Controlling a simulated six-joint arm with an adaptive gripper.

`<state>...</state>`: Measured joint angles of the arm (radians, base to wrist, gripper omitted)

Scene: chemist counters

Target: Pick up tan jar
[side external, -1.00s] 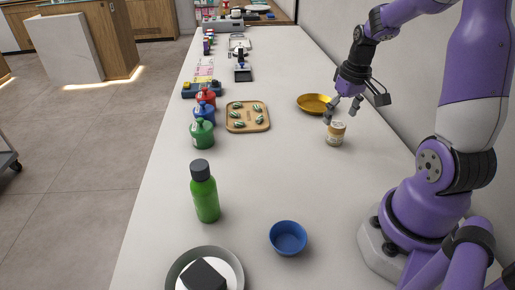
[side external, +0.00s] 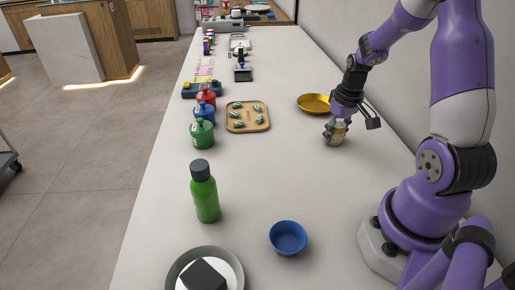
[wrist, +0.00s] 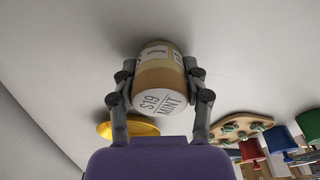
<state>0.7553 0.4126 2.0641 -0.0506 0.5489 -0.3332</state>
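The tan jar (side external: 336,139) stands on the white counter, right of the wooden tray. In the wrist view the jar (wrist: 160,75) has a tan band and a pale lid reading "S19 MINT". My gripper (side external: 337,127) is down around the jar from above, with a finger on each side. In the wrist view my gripper's fingertips (wrist: 160,68) lie against both sides of the jar and look shut on it. The jar appears to rest on the counter. Its upper part is partly hidden by the fingers in the side view.
A gold dish (side external: 313,103) sits close behind the jar. The wooden tray (side external: 233,128) holds several green-and-white pieces. Red, blue and green (side external: 202,134) containers stand left of it. A green bottle (side external: 205,195) and a blue bowl (side external: 288,238) stand nearer. The counter between is clear.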

